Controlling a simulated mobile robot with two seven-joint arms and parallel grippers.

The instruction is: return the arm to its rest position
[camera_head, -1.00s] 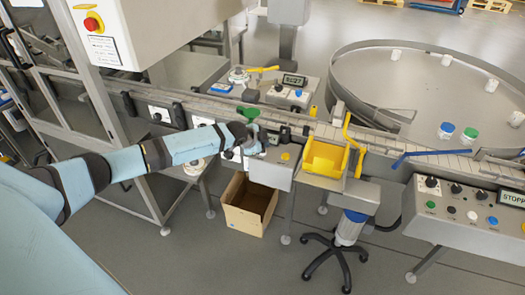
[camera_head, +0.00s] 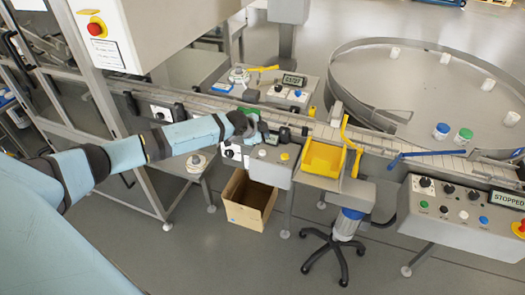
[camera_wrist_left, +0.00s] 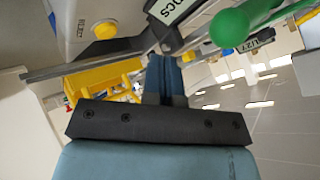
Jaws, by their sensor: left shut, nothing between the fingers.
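My left arm, pale blue with dark joint bands, reaches in from the left in the head view. Its gripper (camera_head: 252,130) is at the control panel beside the conveyor, close to a green knob (camera_head: 250,112); the fingers are small and hard to make out there. In the left wrist view the gripper (camera_wrist_left: 163,70) is shut and empty, its blue fingers together. The green knob (camera_wrist_left: 230,27) shows large to the right of the fingers; I cannot tell whether they touch anything. My right gripper is not in view.
A yellow bin (camera_head: 322,160) stands right of the gripper. Below are an open cardboard box (camera_head: 236,213) and a wheeled stool (camera_head: 345,225). A panel reading STOPPED (camera_head: 507,200) is at right. A round turntable (camera_head: 400,85) holds several jars.

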